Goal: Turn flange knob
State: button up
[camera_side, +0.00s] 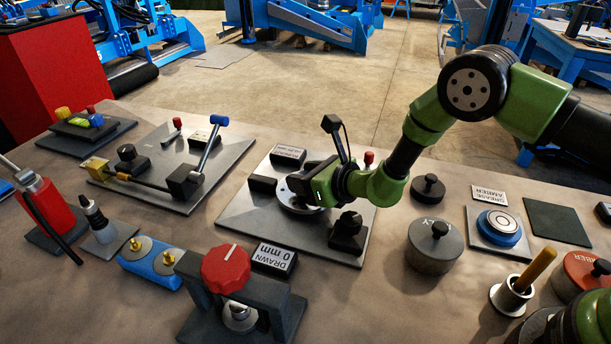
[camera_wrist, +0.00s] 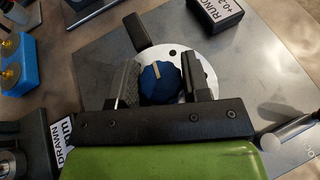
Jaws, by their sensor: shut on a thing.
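The flange knob (camera_wrist: 160,84) is blue and ribbed with a pale pointer line. It sits on a round silver flange disc (camera_wrist: 207,62), and the pointer tilts slightly left of straight up in the wrist view. My gripper (camera_wrist: 161,78) has one dark finger on each side of the knob and is shut on it. In the side view my gripper (camera_side: 303,186) reaches in from the right over the silver disc (camera_side: 290,205) on its grey plate (camera_side: 240,222). The knob is hidden there behind the gripper.
A black display block (camera_side: 288,156) stands behind the disc. A black post (camera_side: 348,230) stands in front. A red knob (camera_side: 226,268) on a dark bridge stands nearer, beside a "DRAWN 0 mm" block (camera_side: 273,259). A lidded grey pot (camera_side: 434,245) stands to the right.

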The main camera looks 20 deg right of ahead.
jog(key=o, duration=0.9)
notch_tip(320, 180, up, 10)
